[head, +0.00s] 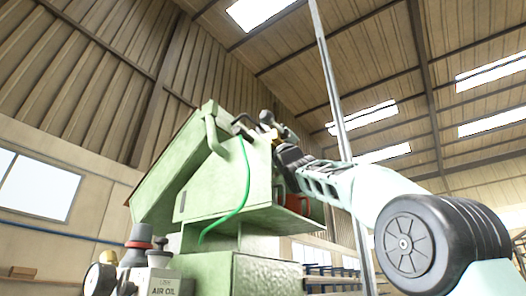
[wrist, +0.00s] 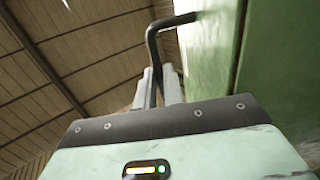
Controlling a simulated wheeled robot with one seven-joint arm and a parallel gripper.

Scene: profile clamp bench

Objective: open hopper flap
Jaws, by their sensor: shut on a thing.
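The green hopper (head: 225,180) stands tall in the middle of the head view, with a sloped side at its left. A dark bent handle (wrist: 152,42) reaches out from a green panel (wrist: 208,50) in the wrist view. My gripper (wrist: 157,85) is shut on the handle, with its pale fingers on either side of the bar. In the head view my gripper (head: 280,143) is at the hopper's upper right, and its fingertips are hard to make out. I cannot tell how far the flap is open.
A bright green hose (head: 243,190) hangs down the hopper's front. A unit marked AIR OIL (head: 162,284) and a round gauge (head: 100,279) stand at lower left. A thin upright pole (head: 328,75) rises behind my arm. Shelving (head: 335,278) stands far back.

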